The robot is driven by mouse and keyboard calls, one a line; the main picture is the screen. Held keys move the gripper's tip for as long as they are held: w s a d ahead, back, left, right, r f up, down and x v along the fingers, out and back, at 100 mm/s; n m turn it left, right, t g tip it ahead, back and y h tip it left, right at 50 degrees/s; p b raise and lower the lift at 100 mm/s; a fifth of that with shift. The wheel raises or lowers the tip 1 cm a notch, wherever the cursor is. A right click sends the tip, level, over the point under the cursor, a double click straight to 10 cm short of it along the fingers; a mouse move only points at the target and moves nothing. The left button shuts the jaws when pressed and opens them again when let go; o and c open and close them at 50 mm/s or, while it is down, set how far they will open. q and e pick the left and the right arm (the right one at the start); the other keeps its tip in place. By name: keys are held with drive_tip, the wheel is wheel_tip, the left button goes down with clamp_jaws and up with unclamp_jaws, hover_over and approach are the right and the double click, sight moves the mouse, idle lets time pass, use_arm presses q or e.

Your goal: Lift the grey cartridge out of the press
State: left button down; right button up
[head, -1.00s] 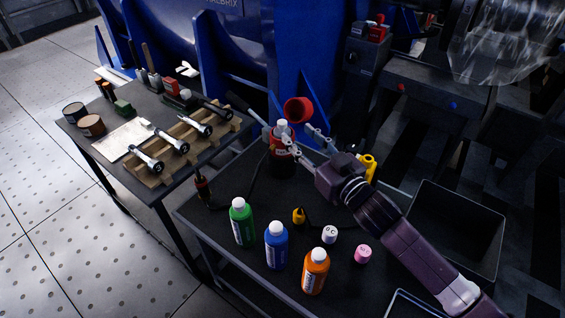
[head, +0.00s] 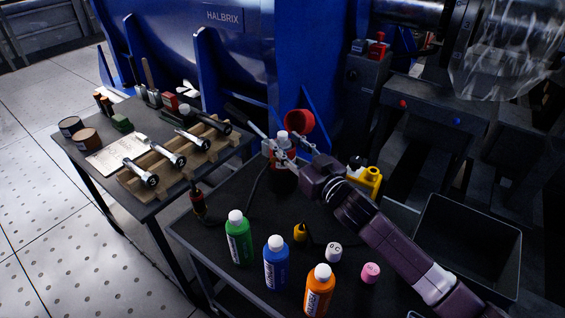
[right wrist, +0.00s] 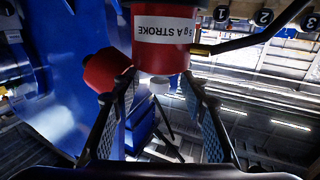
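The press (head: 283,182), with a red upper body and a dark base, stands at the back of the dark table. A pale cap-like piece (head: 282,136) shows at its top; I cannot tell surely whether this is the grey cartridge. My left gripper is out of view.
A red cup-shaped part (head: 298,121) is close behind the press. Green (head: 238,243), blue (head: 276,268) and orange (head: 318,293) bottles stand in front. A yellow container (head: 371,182) is behind my right arm. An open dark bin (head: 468,215) is at right.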

drive_tip(key=shift+w+a, duration=0.1)
clamp_jaws()
drive_tip(key=shift+r, duration=0.1)
idle(0.3)
